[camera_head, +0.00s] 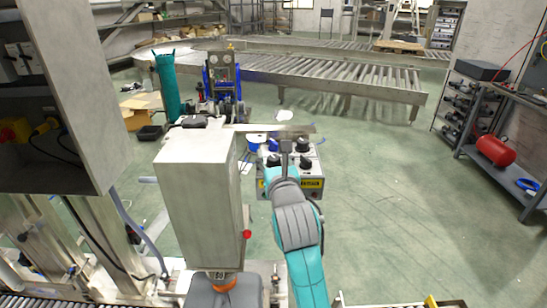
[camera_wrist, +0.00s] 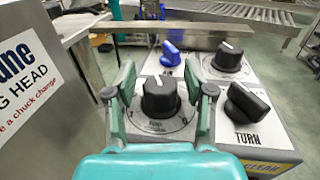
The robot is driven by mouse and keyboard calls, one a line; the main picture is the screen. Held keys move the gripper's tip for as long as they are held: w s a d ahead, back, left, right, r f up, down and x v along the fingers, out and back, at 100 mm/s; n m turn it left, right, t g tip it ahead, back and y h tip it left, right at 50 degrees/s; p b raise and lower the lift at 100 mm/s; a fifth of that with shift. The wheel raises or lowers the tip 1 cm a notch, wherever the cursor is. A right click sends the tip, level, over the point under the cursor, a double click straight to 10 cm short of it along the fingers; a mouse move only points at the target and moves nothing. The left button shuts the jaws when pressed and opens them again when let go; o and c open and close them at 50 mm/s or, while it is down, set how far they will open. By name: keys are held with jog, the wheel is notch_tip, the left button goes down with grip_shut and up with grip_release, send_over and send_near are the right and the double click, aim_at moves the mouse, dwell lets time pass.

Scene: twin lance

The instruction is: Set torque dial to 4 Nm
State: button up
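In the wrist view, a round black dial (camera_wrist: 159,97) with a white pointer mark stands on a light grey panel (camera_wrist: 147,66), a printed scale around its base. The lettering is too small to read, so I cannot confirm it is the torque dial. My gripper (camera_wrist: 161,80) is open, one finger on each side of this dial, with gaps visible between fingers and dial. A second black dial (camera_wrist: 229,55) with a scale sits behind to the right. The head view shows the control box (camera_head: 311,186) beyond my arm, partly hidden by it.
A black lever knob (camera_wrist: 247,101) above the word TURN sits right of the dial. A blue knob (camera_wrist: 170,54) is behind it. A metal bar (camera_wrist: 190,33) crosses behind the panel. A tall grey cabinet (camera_head: 200,205) stands close on the left.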

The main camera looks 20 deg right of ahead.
grip_shut()
jog(key=shift+m+h, duration=0.3)
jog(key=shift+h, duration=0.1)
jog(key=shift+m+g+h, duration=0.5)
jog(key=shift+m+h, duration=0.5)
jog(key=shift+h, duration=0.5)
jog(key=shift+m+g+h, duration=1.1)
jog(key=shift+m+h, duration=0.4)
jog(key=shift+h, duration=0.6)
jog(key=shift+o, duration=1.7)
grip_release()
jog(key=shift+f, duration=0.1)
